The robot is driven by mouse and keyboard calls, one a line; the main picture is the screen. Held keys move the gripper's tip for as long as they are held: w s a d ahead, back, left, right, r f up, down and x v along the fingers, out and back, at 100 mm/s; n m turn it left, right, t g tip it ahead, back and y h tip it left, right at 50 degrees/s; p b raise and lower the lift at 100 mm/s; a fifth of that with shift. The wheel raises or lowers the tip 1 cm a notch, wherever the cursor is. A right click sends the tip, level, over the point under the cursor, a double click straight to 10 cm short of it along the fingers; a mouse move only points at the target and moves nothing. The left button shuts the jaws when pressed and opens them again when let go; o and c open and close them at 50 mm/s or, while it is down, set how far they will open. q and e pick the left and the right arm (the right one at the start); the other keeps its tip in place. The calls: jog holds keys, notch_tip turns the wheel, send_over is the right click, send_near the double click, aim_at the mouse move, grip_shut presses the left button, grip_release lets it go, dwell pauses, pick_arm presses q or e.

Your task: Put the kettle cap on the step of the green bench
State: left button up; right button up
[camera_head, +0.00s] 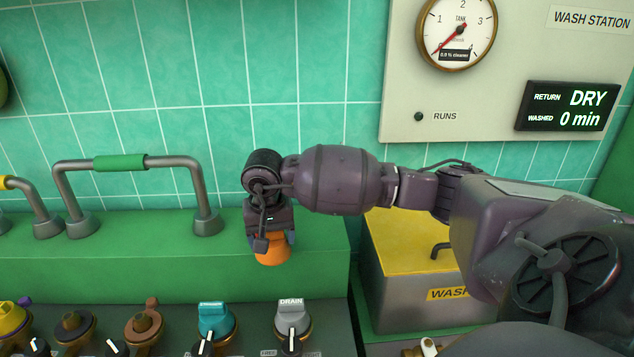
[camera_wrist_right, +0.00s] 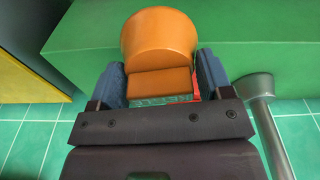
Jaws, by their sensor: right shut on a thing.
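My right gripper (camera_head: 270,240) is shut on an orange kettle cap (camera_head: 271,254). In the right wrist view the cap (camera_wrist_right: 160,45) sits between the two blue fingers of the gripper (camera_wrist_right: 160,85). The green bench (camera_head: 150,250) lies behind and below the cap in the head view, with a raised back part and a front face. The cap is near the right end of this green step. I cannot tell whether the cap touches the bench. My left gripper is not in view.
Metal handles, one with a green grip (camera_head: 120,162), stand on the bench to the left. Teal (camera_head: 213,318) and grey (camera_head: 292,312) knobs line the front panel. A yellow-lidded wash box (camera_head: 405,245) stands to the right. A tiled wall is behind.

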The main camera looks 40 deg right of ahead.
jog(key=w+d+r+m+p, duration=0.1)
jog(key=d+r+m, duration=0.2)
jog(key=d, duration=0.4)
jog(key=w+d+r+m+p, duration=0.1)
jog(key=d+r+m, duration=0.2)
jog(key=d, duration=0.4)
notch_tip(320, 180, down, 6)
jog(key=b, duration=0.2)
jog(key=shift+s+d+b, duration=0.1)
jog(key=shift+d+b, duration=0.05)
jog(key=shift+b, duration=0.25)
jog(key=shift+f, duration=0.45)
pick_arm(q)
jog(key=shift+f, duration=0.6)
pick_arm(e)
jog(key=shift+r, duration=0.1)
pick_arm(q)
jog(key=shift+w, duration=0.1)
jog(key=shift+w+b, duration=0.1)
jog(key=shift+b, duration=0.25)
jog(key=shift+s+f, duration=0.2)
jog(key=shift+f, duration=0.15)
pick_arm(e)
jog(key=shift+f, duration=0.25)
pick_arm(q)
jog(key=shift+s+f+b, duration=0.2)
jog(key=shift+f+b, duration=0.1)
jog(key=shift+b, duration=0.05)
pick_arm(e)
jog(key=shift+f, duration=0.2)
